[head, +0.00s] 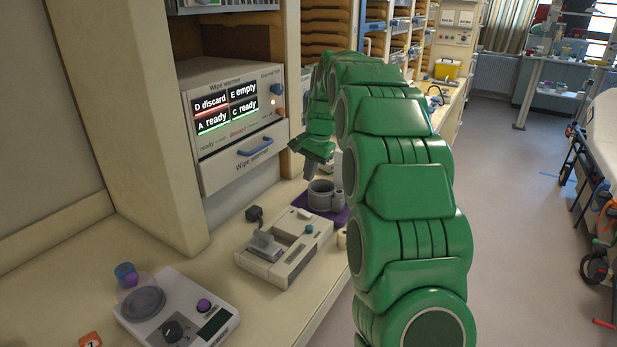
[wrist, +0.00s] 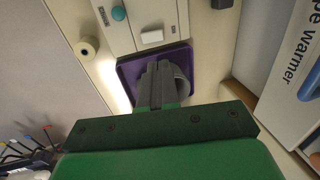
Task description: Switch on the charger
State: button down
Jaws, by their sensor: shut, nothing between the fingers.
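A pale boxy device (head: 292,262) with a grey lever-like part and a teal knob stands on the counter; it may be the charger, but no label is readable. In the wrist view the device (wrist: 140,15) shows the teal knob (wrist: 118,13) and a white rocker-like switch (wrist: 152,36) near its edge; I cannot tell the switch's position. My gripper (head: 309,172) is shut and empty, pointing down above the purple mat at the device's far end. In the wrist view its fingertips (wrist: 160,66) are over the mat, short of the switch, and partly hide a grey cup (wrist: 184,78).
The grey cup stands on the purple mat (head: 340,217). A wipe warmer (head: 240,160) with a lit display stands behind, left of my arm. A white device with a dial and purple button (head: 204,305) is at front left.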

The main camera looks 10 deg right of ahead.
aim_at(303, 211)
jog(key=f, duration=0.4)
jog(key=w+a+f, duration=0.1)
jog(key=f, duration=0.6)
jog(key=shift+w+a+f, duration=0.35)
jog(key=shift+w+a, duration=0.05)
jog(key=shift+w+f, duration=0.1)
jog(key=shift+f, duration=0.2)
jog(key=shift+s+d, duration=0.15)
jog(key=shift+s, duration=0.05)
jog(key=shift+s+d+r, duration=0.15)
jog(key=shift+s+d, duration=0.25)
jog(key=shift+r, duration=0.15)
notch_tip(303, 211, up, 14)
jog(key=s+d, duration=0.2)
jog(key=shift+f, duration=0.25)
dwell(0.4)
